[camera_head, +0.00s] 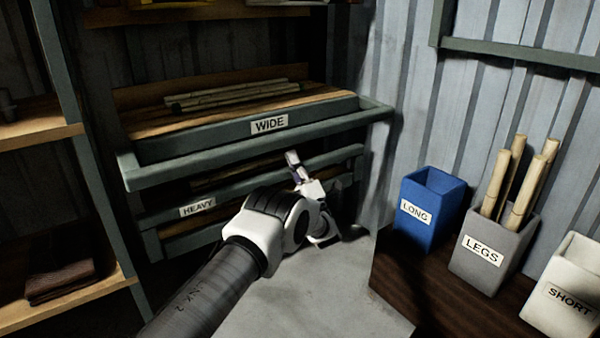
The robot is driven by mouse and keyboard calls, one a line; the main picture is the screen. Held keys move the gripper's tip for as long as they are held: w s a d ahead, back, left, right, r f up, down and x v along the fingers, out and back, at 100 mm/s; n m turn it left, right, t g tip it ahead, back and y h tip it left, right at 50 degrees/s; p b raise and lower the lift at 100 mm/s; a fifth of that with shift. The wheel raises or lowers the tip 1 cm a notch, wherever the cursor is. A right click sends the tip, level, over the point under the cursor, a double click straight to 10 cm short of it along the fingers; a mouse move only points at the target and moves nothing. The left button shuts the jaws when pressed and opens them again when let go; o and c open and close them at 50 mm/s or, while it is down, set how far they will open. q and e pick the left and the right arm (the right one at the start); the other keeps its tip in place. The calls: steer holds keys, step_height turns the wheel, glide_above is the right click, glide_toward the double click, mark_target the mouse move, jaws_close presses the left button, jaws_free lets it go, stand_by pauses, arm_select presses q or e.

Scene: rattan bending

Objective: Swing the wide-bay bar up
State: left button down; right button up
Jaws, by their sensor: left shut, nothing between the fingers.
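The wide bay is the upper shelf of the rack, with a white WIDE label (269,124) on its grey-green front. The wide-bay bar (215,165) is a long grey-green rail across the front of this bay, with its right end at the rack's right side. My left gripper (293,158) is shut and empty. It points up in front of the rack, just below the bar in the picture; whether it touches the bar I cannot tell. My right gripper is out of view.
Rattan poles (235,95) lie in the wide bay. Below is a bay labelled HEAVY (197,210). At right, a blue LONG bin (432,205), a grey LEGS bin (490,255) with several poles and a white SHORT bin (570,295) stand on a dark bench (430,300).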

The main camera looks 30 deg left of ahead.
mark_target(291, 131)
arm_select(q)
steer(key=shift+r, duration=0.1)
steer(key=shift+w+a+r+p, duration=0.2)
steer(key=shift+a+r, duration=0.1)
steer(key=shift+r, duration=0.35)
steer(key=shift+w+a+r+p, duration=0.1)
steer(key=shift+a+r+p, duration=0.15)
steer(key=shift+r, duration=0.5)
steer(key=shift+s+d+r+p, duration=0.1)
steer(key=shift+d+r+p, duration=0.05)
steer(key=shift+r+p, duration=0.65)
steer(key=shift+s+d+r+p, duration=0.1)
steer(key=shift+r+p, duration=0.4)
steer(key=shift+r, duration=0.45)
steer(key=shift+a+r+p, duration=0.1)
steer(key=shift+r+p, duration=0.7)
steer(key=shift+r, duration=0.95)
steer(key=shift+w, duration=0.1)
